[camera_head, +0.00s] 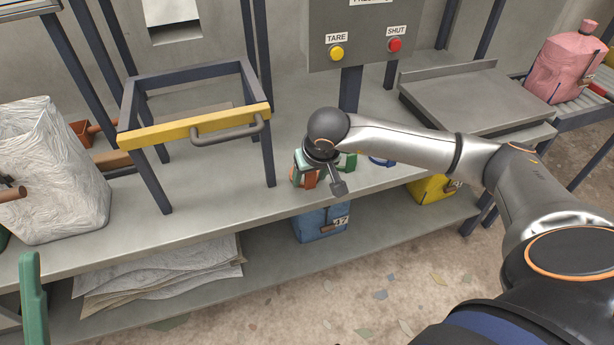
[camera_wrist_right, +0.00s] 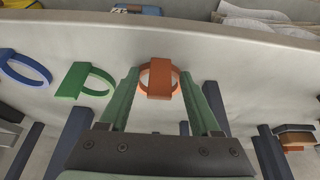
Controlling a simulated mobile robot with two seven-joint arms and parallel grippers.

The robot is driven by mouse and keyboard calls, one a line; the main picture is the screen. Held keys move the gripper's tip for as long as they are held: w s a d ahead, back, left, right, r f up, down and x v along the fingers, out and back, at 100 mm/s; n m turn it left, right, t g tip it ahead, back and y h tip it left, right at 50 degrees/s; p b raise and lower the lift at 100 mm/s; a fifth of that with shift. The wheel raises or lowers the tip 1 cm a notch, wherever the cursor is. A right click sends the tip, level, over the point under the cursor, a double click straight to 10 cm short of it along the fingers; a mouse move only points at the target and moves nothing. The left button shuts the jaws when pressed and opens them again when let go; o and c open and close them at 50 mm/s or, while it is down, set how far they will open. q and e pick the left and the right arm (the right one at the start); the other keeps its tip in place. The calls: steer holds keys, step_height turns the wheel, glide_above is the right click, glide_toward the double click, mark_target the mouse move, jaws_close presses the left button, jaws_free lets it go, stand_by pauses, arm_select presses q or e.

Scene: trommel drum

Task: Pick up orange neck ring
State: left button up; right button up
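The orange neck ring (camera_wrist_right: 160,80) lies on the grey bench top, a round band with a flat block on one side. In the head view it shows only in part (camera_head: 310,179), mostly covered by my right gripper (camera_head: 313,177). In the right wrist view my right gripper (camera_wrist_right: 160,92) is open, with its green fingers on either side of the ring. Gaps show between the fingers and the block, and I see no grip on it. A green part (camera_head: 33,285), apparently a finger of my left gripper, shows at the lower left edge; its opening cannot be judged.
A green ring (camera_wrist_right: 85,80) and a blue ring (camera_wrist_right: 24,70) lie beside the orange one. A dark frame with a yellow bar (camera_head: 195,124) stands on the bench to the left. A wrapped white sack (camera_head: 50,170) is farther left. The control box (camera_head: 372,45) stands behind.

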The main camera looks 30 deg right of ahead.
jaws_close()
steer(key=shift+s, duration=0.1)
stand_by(0.5)
